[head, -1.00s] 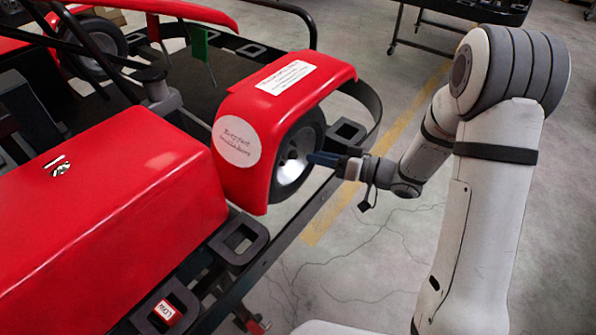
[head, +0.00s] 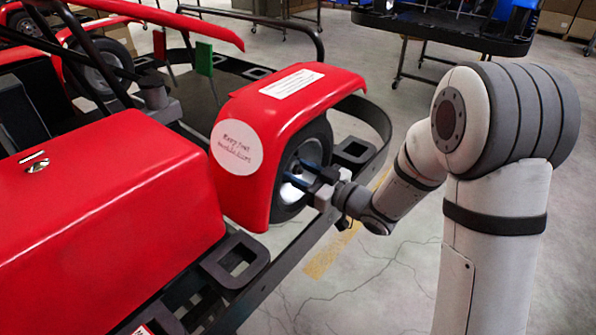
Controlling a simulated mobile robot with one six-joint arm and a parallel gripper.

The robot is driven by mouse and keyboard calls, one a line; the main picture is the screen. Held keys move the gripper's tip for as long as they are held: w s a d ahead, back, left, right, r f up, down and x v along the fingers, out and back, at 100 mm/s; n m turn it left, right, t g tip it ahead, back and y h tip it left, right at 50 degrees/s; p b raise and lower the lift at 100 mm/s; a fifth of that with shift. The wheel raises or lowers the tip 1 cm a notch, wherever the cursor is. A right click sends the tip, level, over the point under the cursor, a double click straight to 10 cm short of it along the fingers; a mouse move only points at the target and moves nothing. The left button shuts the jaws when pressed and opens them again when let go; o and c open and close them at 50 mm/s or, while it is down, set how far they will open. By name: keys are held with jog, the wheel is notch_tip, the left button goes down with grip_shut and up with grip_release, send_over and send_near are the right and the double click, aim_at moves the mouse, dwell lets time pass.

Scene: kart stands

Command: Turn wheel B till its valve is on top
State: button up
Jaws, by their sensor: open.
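A black-tyred wheel (head: 317,136) with a silver rim sits under the red fender (head: 262,110) of a red kart. No letter shows on it, so I cannot tell whether it is wheel B. Its valve cannot be made out; the fender and my gripper hide part of it. I cannot tell whether the fingertips touch the wheel.
A dark bumper loop (head: 372,115) curves close around the wheel's far side. A black frame rail (head: 310,238) runs below the wheel. A small green flag (head: 204,58) stands behind the fender. Another wheeled stand (head: 450,35) is at the back. The floor at right is open.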

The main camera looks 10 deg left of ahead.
jog(key=shift+w+a, duration=0.2)
jog(key=shift+a, duration=0.3)
jog(key=shift+c, duration=0.2)
